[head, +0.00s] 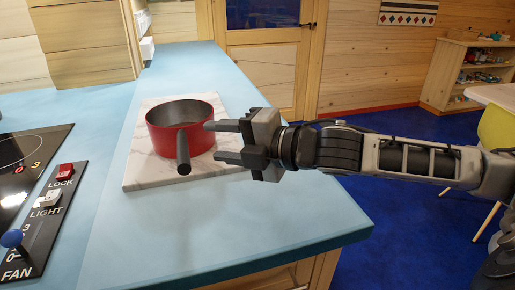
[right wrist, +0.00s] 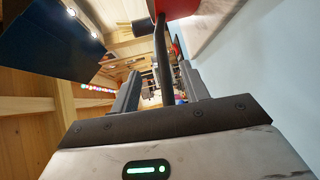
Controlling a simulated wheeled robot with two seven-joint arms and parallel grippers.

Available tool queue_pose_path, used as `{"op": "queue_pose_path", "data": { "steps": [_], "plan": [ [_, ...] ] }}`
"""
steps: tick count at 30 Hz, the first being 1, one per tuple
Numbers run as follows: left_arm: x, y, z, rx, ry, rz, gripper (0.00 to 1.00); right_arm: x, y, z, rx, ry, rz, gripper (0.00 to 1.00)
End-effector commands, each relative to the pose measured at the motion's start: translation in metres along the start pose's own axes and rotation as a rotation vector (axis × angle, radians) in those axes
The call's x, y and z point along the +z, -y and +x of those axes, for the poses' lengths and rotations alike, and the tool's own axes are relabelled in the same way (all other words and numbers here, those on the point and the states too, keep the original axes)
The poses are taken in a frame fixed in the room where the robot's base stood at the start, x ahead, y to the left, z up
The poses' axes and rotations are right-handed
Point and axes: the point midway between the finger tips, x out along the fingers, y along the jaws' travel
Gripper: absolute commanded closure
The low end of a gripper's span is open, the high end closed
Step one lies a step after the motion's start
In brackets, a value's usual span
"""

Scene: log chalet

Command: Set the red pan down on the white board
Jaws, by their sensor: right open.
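The red pan (head: 180,125) rests upright on the white marble board (head: 140,166), with its dark handle (head: 183,155) pointing toward the front. My right gripper (head: 214,141) is open and empty, with its fingers pointing left at the handle and a small gap visible between them in the head view. In the right wrist view, the handle (right wrist: 163,62) lines up between the two fingers; only part of the red pan (right wrist: 176,8) and an edge of the white board (right wrist: 200,26) show at the top. My left gripper is out of view.
The board lies on a blue counter (head: 245,220), clear in front and to the right. A control panel (head: 42,220) and black cooktop (head: 30,160) are at the left. A wooden door (head: 265,70) stands behind, and a toy shelf (head: 465,70) at the far right.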

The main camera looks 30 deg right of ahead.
Motion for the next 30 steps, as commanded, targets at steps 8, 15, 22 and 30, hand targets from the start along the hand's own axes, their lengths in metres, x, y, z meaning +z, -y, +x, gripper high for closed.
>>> {"op": "queue_pose_path", "data": {
  "steps": [8,15,22,30],
  "plan": [
    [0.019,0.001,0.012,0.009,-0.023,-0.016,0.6,0.003,0.005,-0.03,0.007,0.007,-0.014,0.55],
    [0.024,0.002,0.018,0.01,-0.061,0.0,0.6,-0.001,0.004,-0.046,0.001,-0.001,-0.017,0.55],
    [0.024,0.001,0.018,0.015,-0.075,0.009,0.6,-0.002,0.0,-0.063,0.004,-0.005,-0.014,0.55],
    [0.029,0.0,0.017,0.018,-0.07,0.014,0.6,-0.001,-0.001,-0.071,0.004,-0.003,-0.005,0.55]
  ]
}}
